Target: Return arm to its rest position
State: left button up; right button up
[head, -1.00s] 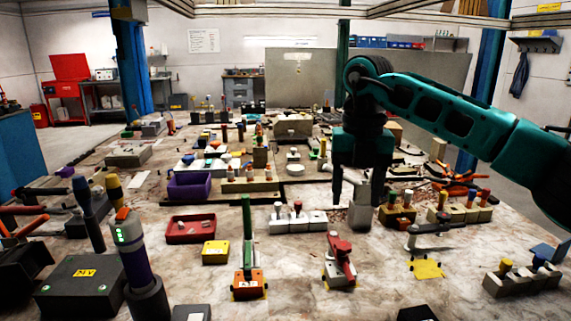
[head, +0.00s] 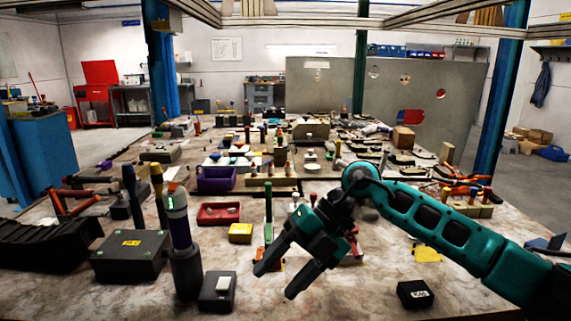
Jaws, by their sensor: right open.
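My right arm (head: 440,225) comes in from the right edge, teal with dark joints, bent at a joint near the picture's middle. My right gripper (head: 277,283) is open and empty, its two dark fingers pointing down and left over the front of the table (head: 345,300). It hides part of a green-handled orange tool (head: 268,212) and most of a red clamp (head: 356,246). Whether the fingertips touch the table cannot be told. My left gripper is out of view.
A dark box with a yellow label (head: 131,255), a purple-grey cylinder in a black holder (head: 178,220) and a small dark block (head: 217,291) stand left of the gripper. A red tray (head: 219,213) and yellow block (head: 240,233) lie behind. A black box (head: 415,293) sits front right.

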jog(key=s+a+m+y, duration=0.2)
jog(key=s+a+y, duration=0.2)
jog(key=a+y, duration=0.35)
jog(key=w+d+f+m+t+h, duration=0.1)
jog(key=d+f+m+t+h, duration=0.2)
jog(key=d+f+m+t, duration=0.6)
jog(key=d+f+m+t+h, duration=0.35)
jog(key=d+m+t, duration=0.25)
jog(key=m+t, duration=0.8)
pick_arm(q)
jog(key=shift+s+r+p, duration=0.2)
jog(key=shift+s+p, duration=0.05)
jog(key=shift+p, duration=0.1)
pick_arm(e)
jog(key=s+d+f+m+g+h, duration=0.3)
jog(key=s+d+f+m+g, duration=0.1)
jog(key=s+f, duration=0.3)
jog(key=s+d+f+m+g+h, duration=0.4)
jog(key=s+d+f+m+g, duration=0.1)
jog(key=s+d+f, duration=0.1)
notch_tip(320, 180, down, 3)
jog(key=shift+s+d+r, duration=0.1)
jog(key=shift+s+d, duration=0.2)
jog(key=shift+s, duration=0.25)
jog(key=shift+w, duration=0.1)
